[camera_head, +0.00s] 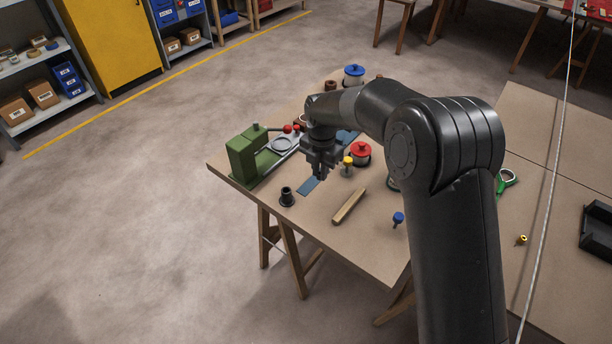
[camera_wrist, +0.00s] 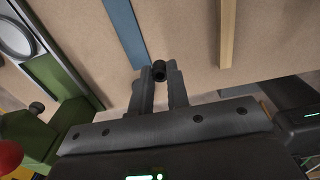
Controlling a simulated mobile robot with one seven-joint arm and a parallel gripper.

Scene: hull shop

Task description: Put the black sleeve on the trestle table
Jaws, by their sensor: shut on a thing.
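My gripper (camera_head: 319,174) hangs over the trestle table (camera_head: 372,236), pointing down near a blue strip (camera_head: 308,185). In the wrist view its fingers (camera_wrist: 159,80) are shut on a small black sleeve (camera_wrist: 159,69), a short dark cylinder whose end shows between the fingertips. In the head view the held sleeve cannot be told apart from the dark fingers. I cannot tell whether it touches the table. A separate black flanged piece (camera_head: 287,197) stands upright near the table's left front edge.
A green press (camera_head: 243,160) stands at the table's left corner. A wooden bar (camera_head: 350,206), a yellow-topped piece (camera_head: 347,163), a red spool (camera_head: 361,151) and a blue-topped piece (camera_head: 398,218) lie or stand nearby. Bare board shows in front of the bar.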

